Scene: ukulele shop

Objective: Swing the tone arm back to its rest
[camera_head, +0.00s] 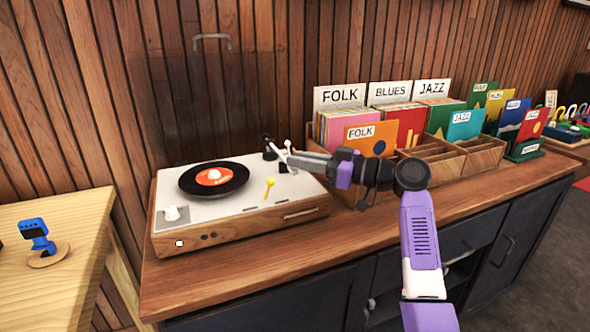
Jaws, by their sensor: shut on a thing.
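The record player (235,215) stands on the wooden counter, with a pale top, wooden sides and its clear lid (205,100) raised. A black record with an orange label (214,178) lies on its platter. The tone arm (278,152) is a thin light-coloured piece by the dark pivot at the player's back right corner, away from the record. My gripper (291,158) reaches in from the right and is shut on the tone arm. The jaws partly hide the tone arm, and its rest cannot be made out clearly.
A yellow lever (269,187) stands up from the player's top, and a white knob (172,213) sits at its front left. Wooden record crates (445,160) with sleeves stand close behind and right of my arm. The counter front (370,230) is clear.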

